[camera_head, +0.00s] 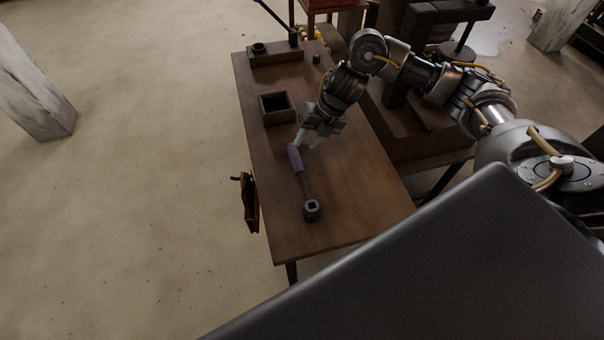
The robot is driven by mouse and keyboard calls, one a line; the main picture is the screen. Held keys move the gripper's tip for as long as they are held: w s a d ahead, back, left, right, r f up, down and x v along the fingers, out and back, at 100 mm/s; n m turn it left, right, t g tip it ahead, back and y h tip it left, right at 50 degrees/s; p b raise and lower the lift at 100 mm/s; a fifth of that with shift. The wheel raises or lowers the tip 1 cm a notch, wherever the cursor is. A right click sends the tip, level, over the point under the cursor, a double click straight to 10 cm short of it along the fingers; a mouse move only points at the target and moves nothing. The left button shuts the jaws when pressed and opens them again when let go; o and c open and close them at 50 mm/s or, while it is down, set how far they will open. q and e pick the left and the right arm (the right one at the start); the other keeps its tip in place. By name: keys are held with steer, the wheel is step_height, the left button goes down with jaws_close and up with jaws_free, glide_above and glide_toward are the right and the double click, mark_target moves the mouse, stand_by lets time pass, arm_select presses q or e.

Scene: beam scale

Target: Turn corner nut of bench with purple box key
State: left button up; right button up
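The box key lies on the wooden bench (350,200). It has a purple handle (296,159), a dark shaft and a round dark head (312,209) with a square hole, which is the end nearer me. My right gripper (307,145) is just beyond and above the far end of the handle. Its two pale fingers are apart with nothing seen between them; I cannot tell whether one touches the handle. A small dark piece (317,59) stands near the bench's far right corner; I cannot tell whether it is the corner nut. My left gripper is not in view.
An open dark square box (277,107) stands on the bench's left side. A low dark block (274,51) with a round fitting lies at the far end. A wooden fixture (249,203) hangs at the left edge. Dark wooden machinery (415,135) stands close on the right.

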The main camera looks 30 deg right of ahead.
mark_target(298, 159)
steer(key=f, duration=0.3)
steer(key=shift+w+d+f+g, duration=0.1)
steer(key=shift+w+f+g, duration=0.05)
steer(key=shift+w+g, duration=0.15)
steer(key=shift+w+f, duration=0.15)
steer(key=shift+f, duration=0.35)
steer(key=shift+a+f, duration=0.15)
steer(key=shift+a, duration=0.05)
steer(key=p+x, duration=0.1)
steer(key=x, duration=0.4)
steer(key=shift+w+d, duration=0.1)
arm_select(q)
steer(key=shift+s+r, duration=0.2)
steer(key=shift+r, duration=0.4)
arm_select(e)
jaws_close()
